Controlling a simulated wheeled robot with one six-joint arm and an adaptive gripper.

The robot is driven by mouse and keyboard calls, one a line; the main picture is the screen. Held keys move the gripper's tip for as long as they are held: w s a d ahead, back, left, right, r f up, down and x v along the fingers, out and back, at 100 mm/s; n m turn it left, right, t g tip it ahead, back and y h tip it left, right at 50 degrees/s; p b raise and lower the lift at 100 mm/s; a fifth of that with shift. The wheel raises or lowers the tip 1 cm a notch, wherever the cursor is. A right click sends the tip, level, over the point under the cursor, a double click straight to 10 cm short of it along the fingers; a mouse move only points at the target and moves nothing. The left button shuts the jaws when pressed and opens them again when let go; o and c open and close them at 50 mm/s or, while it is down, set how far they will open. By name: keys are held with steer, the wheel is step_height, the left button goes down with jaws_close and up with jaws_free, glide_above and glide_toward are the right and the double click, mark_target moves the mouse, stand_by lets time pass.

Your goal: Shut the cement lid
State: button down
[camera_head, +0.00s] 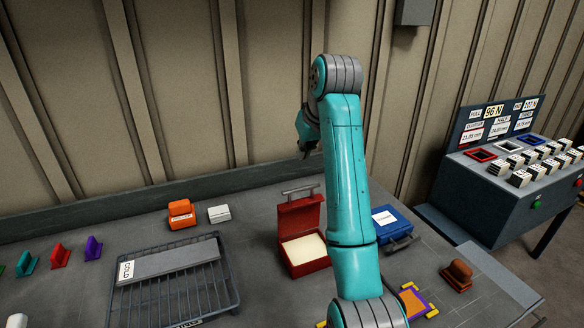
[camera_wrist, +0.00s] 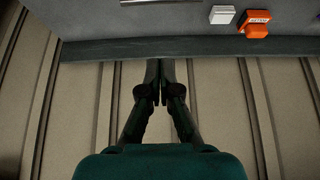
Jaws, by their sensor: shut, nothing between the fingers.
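A red box (camera_head: 305,264) stands on the bench in the head view, with pale cream material (camera_head: 303,250) inside. Its red lid (camera_head: 299,216) stands up open at the back, with a grey bar handle (camera_head: 300,189) at its top. I cannot read any cement label on it. My gripper (camera_wrist: 160,80) is shut and empty in the wrist view, pointing toward the wall and the bench's back edge. The box does not show in the wrist view.
A blue case (camera_head: 386,222) with a white label sits right of the red box. A wire rack (camera_head: 175,290) is at left. An orange block (camera_head: 181,214) and a white block (camera_head: 219,214) stand behind. A brown stamp-like tool (camera_head: 457,275) and a console (camera_head: 510,200) are at right.

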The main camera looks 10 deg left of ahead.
steer(key=shift+w+a+f, duration=0.15)
steer(key=shift+w+f, duration=0.05)
steer(key=shift+f, duration=1.35)
steer(key=shift+w+a+f, duration=0.2)
steer(key=shift+f, duration=1.3)
steer(key=shift+w+a+f, duration=0.15)
steer(key=shift+w+f, duration=0.05)
steer(key=shift+f, duration=1.35)
steer(key=shift+d, duration=0.1)
